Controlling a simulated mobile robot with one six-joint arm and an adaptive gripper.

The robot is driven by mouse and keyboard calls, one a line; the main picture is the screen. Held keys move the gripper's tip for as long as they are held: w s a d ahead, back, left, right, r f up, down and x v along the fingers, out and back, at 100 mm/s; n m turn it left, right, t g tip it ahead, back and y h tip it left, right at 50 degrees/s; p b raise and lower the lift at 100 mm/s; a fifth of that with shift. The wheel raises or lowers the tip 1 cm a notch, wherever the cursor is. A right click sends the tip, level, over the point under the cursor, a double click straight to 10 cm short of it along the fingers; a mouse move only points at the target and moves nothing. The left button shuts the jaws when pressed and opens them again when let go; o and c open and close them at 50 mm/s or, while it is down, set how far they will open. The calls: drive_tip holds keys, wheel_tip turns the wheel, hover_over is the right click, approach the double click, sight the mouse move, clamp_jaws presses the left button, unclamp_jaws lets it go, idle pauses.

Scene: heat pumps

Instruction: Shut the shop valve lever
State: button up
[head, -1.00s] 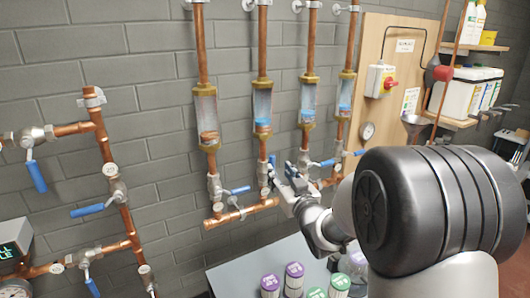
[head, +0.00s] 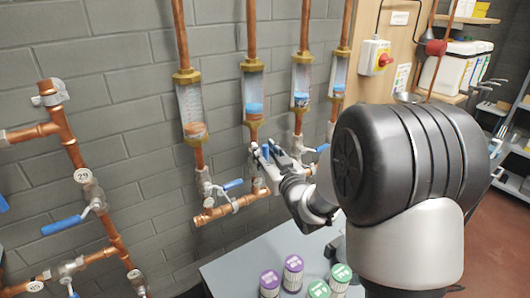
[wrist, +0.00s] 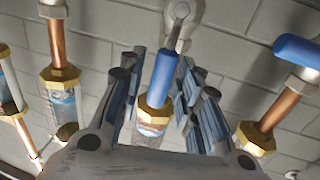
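In the wrist view, a blue valve lever (wrist: 163,78) lies between the two fingers of my gripper (wrist: 160,95). The fingers stand open with a gap on each side of the lever; no contact shows. In the head view my gripper (head: 268,153) is at the valve under the second flow meter (head: 253,95) from the left, and partly hides that valve. I see no label naming the shop valve. Other blue levers show on the first valve (head: 233,185) and the third valve (head: 322,148). Another blue lever also shows at the wrist view's upper right (wrist: 298,50).
A copper manifold (head: 220,211) runs below the valves. More piping with a blue lever (head: 62,225) stands at left. A grey table (head: 225,272) with several lidded jars (head: 293,273) lies below my arm. A wooden board with a red switch (head: 385,60) is at right.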

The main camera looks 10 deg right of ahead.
clamp_jaws()
idle(0.4)
drive_tip(key=shift+w+d, duration=0.1)
drive_tip(key=shift+d, duration=0.05)
drive_tip(key=w+d+f+m+g+y+p, duration=0.2)
drive_tip(key=d+f+m+p, duration=0.3)
drive_tip(key=m+p, duration=0.8)
drive_tip(key=shift+w+d+f+m+g, duration=0.15)
drive_tip(key=shift+d+f+m+g, duration=0.35)
drive_tip(key=shift+f+m, duration=0.7)
drive_tip(key=shift+a+r+m+y, duration=0.15)
drive_tip(key=shift+m+y, duration=0.15)
